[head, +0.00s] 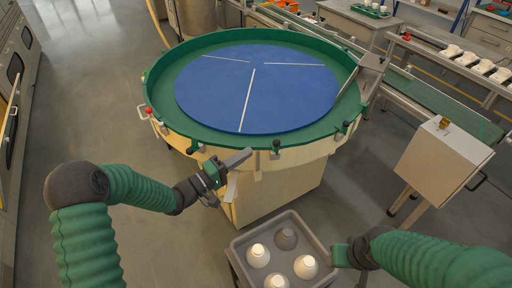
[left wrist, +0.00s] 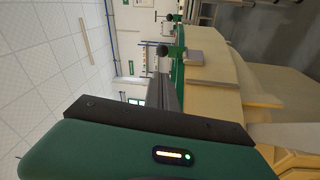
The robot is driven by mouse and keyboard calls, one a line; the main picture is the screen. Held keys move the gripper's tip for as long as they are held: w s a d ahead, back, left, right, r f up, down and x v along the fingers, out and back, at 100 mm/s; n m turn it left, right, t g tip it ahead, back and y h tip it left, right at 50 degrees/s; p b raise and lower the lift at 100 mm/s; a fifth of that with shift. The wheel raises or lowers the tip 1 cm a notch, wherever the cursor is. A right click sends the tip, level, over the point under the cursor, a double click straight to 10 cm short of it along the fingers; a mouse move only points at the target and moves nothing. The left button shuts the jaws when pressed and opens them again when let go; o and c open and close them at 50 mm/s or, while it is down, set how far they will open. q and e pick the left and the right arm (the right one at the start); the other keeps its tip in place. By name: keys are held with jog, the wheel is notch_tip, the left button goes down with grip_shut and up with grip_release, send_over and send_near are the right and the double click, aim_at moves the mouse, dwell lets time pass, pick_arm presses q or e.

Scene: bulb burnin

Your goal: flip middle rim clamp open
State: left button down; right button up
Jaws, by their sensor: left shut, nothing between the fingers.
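The round turntable has a green rim (head: 240,140) with several small clamps on its near side. One clamp (head: 276,146) with a black knob sits at the front, just right of my left gripper (head: 246,156). Another clamp (head: 200,148) sits to the left of the gripper. My left gripper is shut and empty, just outside the rim and pointing right. In the left wrist view, a black-knobbed clamp (left wrist: 164,50) shows ahead beyond the fingers, with another (left wrist: 168,18) farther along. My right gripper (head: 338,255) is beside the grey crate; its fingers are unclear.
A blue disc (head: 215,95) with white lines covers the turntable. A grey crate (head: 238,243) with several white bulbs stands on the near side. A pale control box (head: 440,160) stands at the right, near a conveyor (head: 440,95). The floor at the left is open.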

aim_at(276, 144)
pick_arm(q)
jog(key=f+b+x, duration=0.1)
jog(key=x, duration=0.8)
jog(key=shift+r, duration=0.5)
jog(key=shift+a, duration=0.15)
jog(key=shift+s+m+b, duration=0.15)
jog(key=shift+m+b, duration=0.15)
jog(key=shift+b, duration=0.05)
